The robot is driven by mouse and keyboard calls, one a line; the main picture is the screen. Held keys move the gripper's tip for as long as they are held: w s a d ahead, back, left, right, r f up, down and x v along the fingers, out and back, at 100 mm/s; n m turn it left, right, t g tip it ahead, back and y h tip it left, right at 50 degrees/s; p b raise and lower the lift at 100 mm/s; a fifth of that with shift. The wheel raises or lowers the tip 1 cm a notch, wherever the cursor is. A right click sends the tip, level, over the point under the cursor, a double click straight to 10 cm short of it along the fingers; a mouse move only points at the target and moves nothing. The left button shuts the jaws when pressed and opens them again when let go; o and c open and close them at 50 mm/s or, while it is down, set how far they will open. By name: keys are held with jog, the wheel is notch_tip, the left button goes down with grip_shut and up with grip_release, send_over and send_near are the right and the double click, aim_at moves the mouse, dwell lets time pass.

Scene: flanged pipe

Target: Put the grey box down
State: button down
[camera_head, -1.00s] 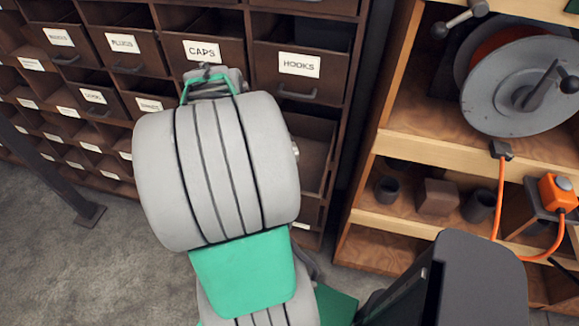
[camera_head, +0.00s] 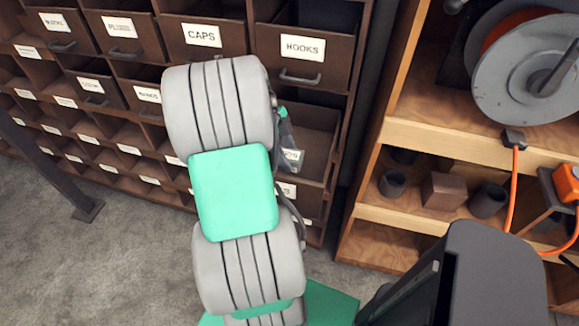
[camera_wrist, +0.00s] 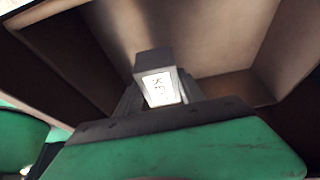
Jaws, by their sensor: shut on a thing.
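In the wrist view, my gripper (camera_wrist: 158,98) is shut on a small grey box (camera_wrist: 153,62) with a bright white label marked in dark strokes. Around the box are the brown and beige walls of an open compartment (camera_wrist: 210,40). In the head view, my arm hides most of the gripper. A bit of its green and grey end (camera_head: 284,115) shows at the right of the arm, in front of the open drawer (camera_head: 313,135) below the one labelled HOOKS. I cannot tell whether the box touches the compartment floor.
A dark brown drawer cabinet (camera_head: 120,75) with labelled drawers, including CAPS and HOOKS, fills the back left. A wooden shelf (camera_head: 420,140) at right holds a cable reel (camera_head: 525,85), dark cups (camera_head: 392,184) and a brown block (camera_head: 442,190). A dark post (camera_head: 50,165) stands at left.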

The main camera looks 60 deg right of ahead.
jog(key=shift+f, duration=2.7)
jog(key=c, duration=0.7)
grip_release()
jog(key=shift+r, duration=0.1)
jog(key=v, duration=1.2)
jog(key=shift+a, duration=0.1)
jog(key=shift+r+p, duration=0.1)
jog(key=shift+p, duration=0.2)
